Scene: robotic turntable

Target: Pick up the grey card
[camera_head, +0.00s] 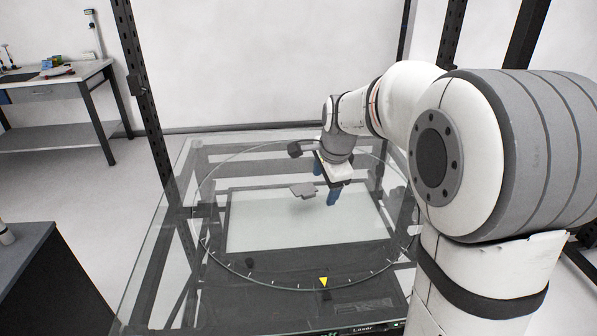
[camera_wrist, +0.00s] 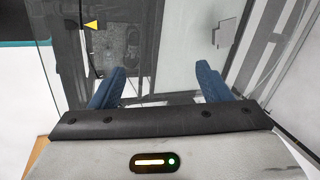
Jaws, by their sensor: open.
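The grey card (camera_head: 303,190) lies flat on the round glass turntable (camera_head: 240,262), near its middle. In the wrist view the grey card (camera_wrist: 226,33) is at the upper right, beyond the right fingertip and apart from it. My gripper (camera_head: 333,182) hangs over the glass just to the right of the card in the head view. Its two blue fingers are spread apart with nothing between them, and they also show in the wrist view (camera_wrist: 160,80). The whole card is in sight.
A yellow triangle marker (camera_head: 323,282) sits at the turntable's near edge, and a dark post (camera_head: 150,110) of the frame stands at the left. A workbench (camera_head: 60,80) is at the far left. A dark cabinet (camera_head: 45,270) is at the near left. The glass around the card looks clear.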

